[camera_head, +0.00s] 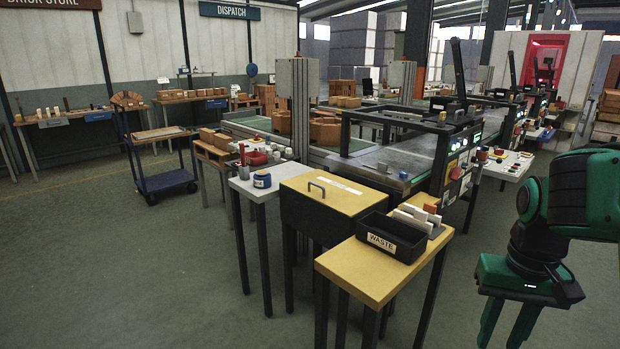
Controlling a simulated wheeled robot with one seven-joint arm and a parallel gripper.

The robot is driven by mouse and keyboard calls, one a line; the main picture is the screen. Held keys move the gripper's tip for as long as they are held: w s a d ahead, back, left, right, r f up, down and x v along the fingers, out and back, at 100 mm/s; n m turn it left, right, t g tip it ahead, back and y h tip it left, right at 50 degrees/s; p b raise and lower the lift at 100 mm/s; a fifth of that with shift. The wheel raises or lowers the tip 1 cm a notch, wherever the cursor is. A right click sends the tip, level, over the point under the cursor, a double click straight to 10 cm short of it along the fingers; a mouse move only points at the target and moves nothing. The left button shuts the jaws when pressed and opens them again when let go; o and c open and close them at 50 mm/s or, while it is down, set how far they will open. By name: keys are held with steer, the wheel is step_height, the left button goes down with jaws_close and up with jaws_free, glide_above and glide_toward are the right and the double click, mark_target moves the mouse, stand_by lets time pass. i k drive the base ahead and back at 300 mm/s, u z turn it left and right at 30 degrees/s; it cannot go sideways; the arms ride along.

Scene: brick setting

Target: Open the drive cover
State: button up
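The likely drive cover is a yellow lid (345,196) on a dark box (300,215) in the middle of the view. It lies flat and looks closed, with a dark bar handle (317,189) near its left side and a pale label strip on top. My gripper (507,335) hangs at the lower right, well apart from the lid and to its right. Its green fingers point down with a gap between them, and their tips run out of the frame. Nothing shows between the visible parts of the fingers.
A yellow table (350,270) with a black WASTE bin (392,238) and small blocks stands in front of the box. A white table with a blue jar (262,179) stands left of it. Conveyor machinery (400,155) is behind. A blue trolley (165,182) stands on open floor at left.

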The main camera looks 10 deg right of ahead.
mark_target(347, 196)
steer(key=z, duration=0.05)
steer(key=i, duration=1.1)
steer(key=z, duration=0.05)
